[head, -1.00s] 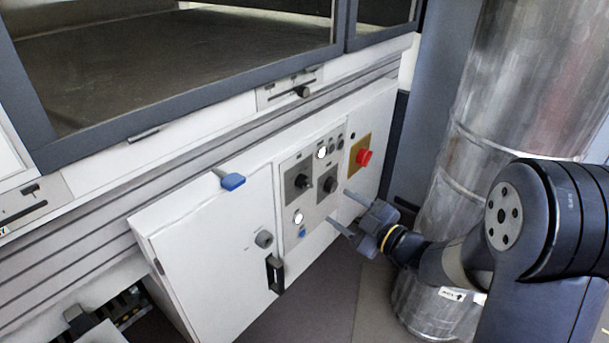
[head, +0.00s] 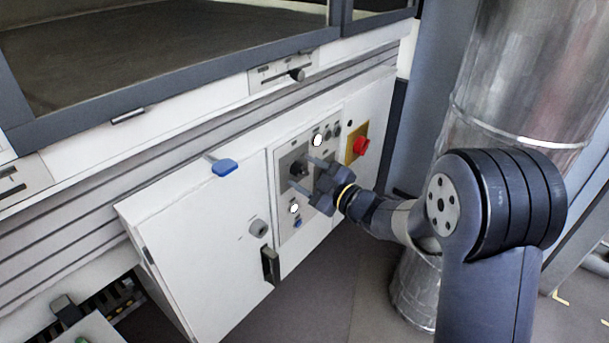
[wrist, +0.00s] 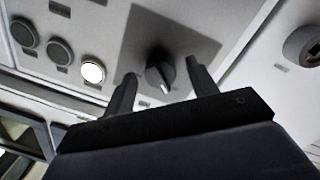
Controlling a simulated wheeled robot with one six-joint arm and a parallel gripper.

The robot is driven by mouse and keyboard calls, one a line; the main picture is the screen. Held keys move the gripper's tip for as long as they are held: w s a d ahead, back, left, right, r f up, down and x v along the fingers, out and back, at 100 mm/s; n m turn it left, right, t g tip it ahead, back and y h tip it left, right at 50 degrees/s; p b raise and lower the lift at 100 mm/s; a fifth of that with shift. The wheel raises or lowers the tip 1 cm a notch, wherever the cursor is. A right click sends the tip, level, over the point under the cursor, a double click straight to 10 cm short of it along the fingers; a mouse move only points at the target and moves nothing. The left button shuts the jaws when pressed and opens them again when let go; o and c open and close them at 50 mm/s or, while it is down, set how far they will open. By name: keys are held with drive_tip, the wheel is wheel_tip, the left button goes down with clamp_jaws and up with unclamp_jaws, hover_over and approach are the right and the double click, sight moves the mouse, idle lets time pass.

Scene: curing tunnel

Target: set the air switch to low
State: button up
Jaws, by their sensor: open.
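The control panel has a dark rotary switch (head: 299,168) on a grey plate, the left of two seen earlier. I cannot read its label, so I cannot tell whether it is the air switch. In the wrist view the dark knob (wrist: 160,72) has a white pointer mark toward the picture's bottom, slightly right. My gripper (head: 308,174) is open in front of it. In the wrist view my gripper (wrist: 161,74) has one finger on either side of the knob; contact cannot be told. The right-hand rotary switch is mostly hidden behind my gripper.
A red stop button (head: 361,146) on a yellow plate sits right of the panel. White lamps (head: 317,140) are lit. A cabinet door with a black handle (head: 270,266) and a blue lever (head: 224,167) lie left. A metal duct (head: 515,90) stands right.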

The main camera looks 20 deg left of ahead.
drive_tip(key=shift+a, duration=0.1)
drive_tip(key=shift+c, duration=0.2)
drive_tip(key=shift+s+a, duration=0.1)
drive_tip(key=shift+s, duration=0.05)
drive_tip(key=c, duration=0.9)
drive_tip(key=shift+r+p, duration=0.15)
drive_tip(key=shift+p, duration=0.25)
drive_tip(key=shift+c, duration=0.2)
drive_tip(key=shift+d+r+m+p, duration=0.1)
drive_tip(key=shift+d+m+p, duration=0.1)
drive_tip(key=shift+m+p, duration=0.95)
drive_tip(key=m+p, duration=0.2)
drive_tip(key=shift+m+p, duration=0.25)
drive_tip(key=shift+p, duration=0.1)
drive_tip(key=m+p, duration=0.3)
drive_tip(key=shift+g, duration=0.3)
drive_tip(key=shift+f+m+p, duration=0.2)
drive_tip(key=shift+m+p, duration=0.4)
drive_tip(key=shift+m, duration=0.2)
drive_tip(key=shift+f, duration=0.15)
